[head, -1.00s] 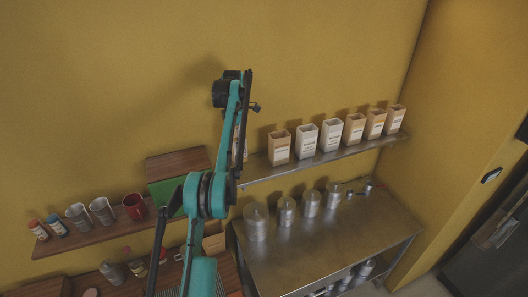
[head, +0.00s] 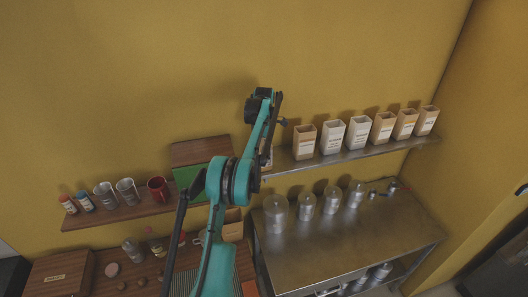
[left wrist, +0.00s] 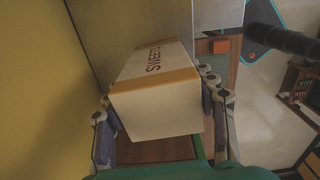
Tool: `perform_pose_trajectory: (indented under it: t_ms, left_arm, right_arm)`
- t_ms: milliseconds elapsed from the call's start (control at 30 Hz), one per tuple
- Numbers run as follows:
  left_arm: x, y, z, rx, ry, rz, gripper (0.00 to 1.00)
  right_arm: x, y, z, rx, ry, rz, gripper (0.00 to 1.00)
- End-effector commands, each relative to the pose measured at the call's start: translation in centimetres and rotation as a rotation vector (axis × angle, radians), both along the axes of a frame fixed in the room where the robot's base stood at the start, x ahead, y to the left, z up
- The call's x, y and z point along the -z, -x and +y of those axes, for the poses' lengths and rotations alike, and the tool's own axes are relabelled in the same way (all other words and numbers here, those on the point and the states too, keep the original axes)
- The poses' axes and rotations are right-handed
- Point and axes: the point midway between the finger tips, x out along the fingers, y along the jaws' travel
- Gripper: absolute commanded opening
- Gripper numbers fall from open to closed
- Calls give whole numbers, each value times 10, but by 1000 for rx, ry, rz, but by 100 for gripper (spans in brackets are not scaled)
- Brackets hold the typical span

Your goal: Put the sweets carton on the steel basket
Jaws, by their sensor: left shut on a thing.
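In the left wrist view, a cream and tan carton lettered SWEETS (left wrist: 155,75) sits between the fingers of my left gripper (left wrist: 160,95), which is shut on it. In the head view, my left arm reaches up in front of the shelves and hides its gripper. Part of a pale carton (head: 266,155) shows just behind the arm at the steel shelf's left end; I cannot tell if it is the held one. I cannot make out a steel basket. My right gripper is not in view.
Several cartons (head: 332,138) line the steel shelf (head: 350,154). Below, steel canisters (head: 276,213) stand at the back of a steel table (head: 345,245), its front clear. A wooden shelf (head: 105,217) at left holds cups (head: 157,189) and jars.

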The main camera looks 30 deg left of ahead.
Motion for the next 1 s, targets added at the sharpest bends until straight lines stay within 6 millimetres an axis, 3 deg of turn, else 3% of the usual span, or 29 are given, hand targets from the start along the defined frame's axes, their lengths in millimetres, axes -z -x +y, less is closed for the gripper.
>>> perform_pose_trajectory:
  t_ms: [33,67,133,567,1000]
  left_arm:
    - [3,0,0,0,0,0,18]
    - [2,0,0,0,0,0,61]
    - [2,0,0,0,0,0,77]
    - [-8,0,0,0,0,0,77]
    - [-93,0,0,0,0,0,77]
  right_arm:
    - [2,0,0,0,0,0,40]
    - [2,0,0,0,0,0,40]
    - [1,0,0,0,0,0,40]
    - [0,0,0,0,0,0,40]
    - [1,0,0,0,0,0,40]
